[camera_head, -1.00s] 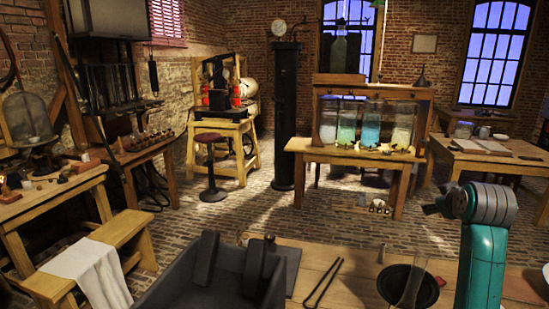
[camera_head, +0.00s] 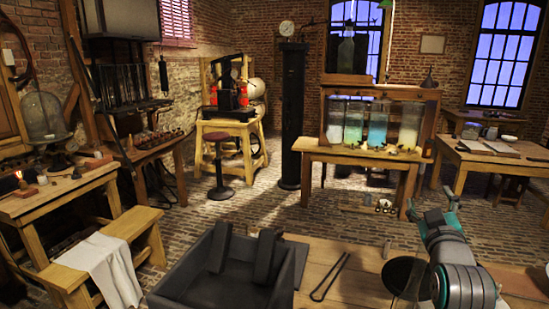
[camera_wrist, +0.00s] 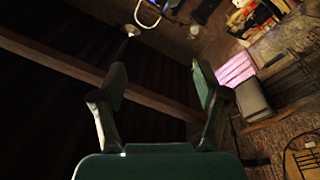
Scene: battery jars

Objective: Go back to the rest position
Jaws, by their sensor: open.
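My gripper (camera_head: 432,204) is at the right of the head view, at the end of my teal and grey arm, above the near wooden table. In the wrist view its two dark green fingers (camera_wrist: 157,70) stand apart with nothing between them. Behind the gap are the dark roof and a wooden beam (camera_wrist: 60,62). Several glass battery jars (camera_head: 377,127), with clear, green, blue and pale contents, stand in a row on a wooden bench (camera_head: 365,159) further back, well clear of the gripper.
The near table (camera_head: 350,297) bears a dark open bin (camera_head: 190,291) with dark blocks, black tongs (camera_head: 331,276) and a round black dish (camera_head: 399,276) close to my arm. A side table (camera_head: 487,158) is at the right. Brick floor (camera_head: 250,205) lies free beyond.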

